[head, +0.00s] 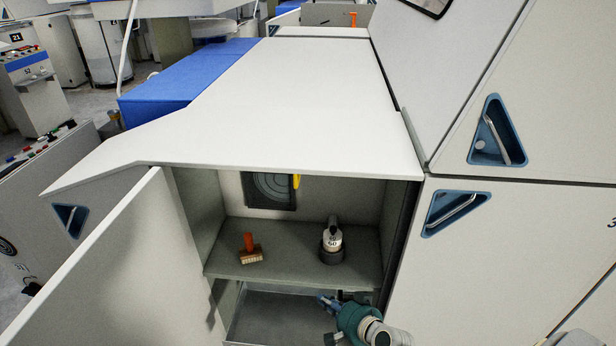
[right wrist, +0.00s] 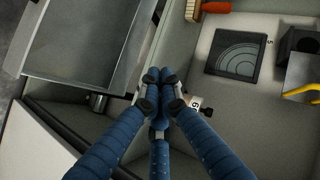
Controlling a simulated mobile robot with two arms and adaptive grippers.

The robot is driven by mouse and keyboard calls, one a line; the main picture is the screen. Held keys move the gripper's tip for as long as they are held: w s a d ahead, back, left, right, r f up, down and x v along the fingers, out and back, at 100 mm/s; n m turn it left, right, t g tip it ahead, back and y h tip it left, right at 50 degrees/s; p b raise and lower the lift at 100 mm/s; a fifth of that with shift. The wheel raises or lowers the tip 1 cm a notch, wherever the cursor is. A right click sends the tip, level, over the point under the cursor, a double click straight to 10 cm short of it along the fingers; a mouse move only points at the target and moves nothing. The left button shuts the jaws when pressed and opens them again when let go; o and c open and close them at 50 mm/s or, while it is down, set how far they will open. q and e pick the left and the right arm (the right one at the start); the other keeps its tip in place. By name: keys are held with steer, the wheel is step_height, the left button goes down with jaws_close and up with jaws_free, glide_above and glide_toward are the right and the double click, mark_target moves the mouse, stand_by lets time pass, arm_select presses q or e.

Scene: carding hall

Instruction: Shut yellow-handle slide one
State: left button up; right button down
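The yellow handle (head: 296,181) shows at the back of the open cabinet, just right of a dark square plate with curved lines (head: 268,188). In the right wrist view a yellow part (right wrist: 302,76) lies at the right edge, cut off by the frame, and the dark plate (right wrist: 238,54) shows left of it. My right gripper (head: 326,302) is low at the cabinet, below the shelf front. In the right wrist view its blue fingers (right wrist: 163,78) are drawn together with nothing visible between them. It is apart from the yellow part. My left gripper is out of view.
The shelf (head: 290,266) bears an orange-handled brush (head: 250,249) and a dark-based object marked 50 (head: 332,242). A metal tray (head: 270,318) lies below. The cabinet door (head: 110,262) stands open at left. A black knob with a numbered tag (right wrist: 196,103) is beside my fingers.

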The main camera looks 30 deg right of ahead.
steer(key=w+d+r+m+t+p, duration=0.1)
steer(key=w+d+r+m+t, duration=0.15)
steer(key=r, duration=0.65)
steer(key=w+d+r+m+t+h, duration=0.1)
steer(key=w+d+r+m+t, duration=0.15)
steer(key=r, duration=0.65)
steer(key=w+d+r+m+t+p, duration=0.1)
steer(key=w+d+r+m, duration=0.15)
steer(key=r, duration=0.65)
steer(key=w+a+p, duration=0.1)
steer(key=w+a, duration=0.1)
steer(key=w, duration=1)
steer(key=shift+a+n, duration=0.25)
steer(key=shift+n, duration=0.1)
steer(key=shift+w, duration=0.1)
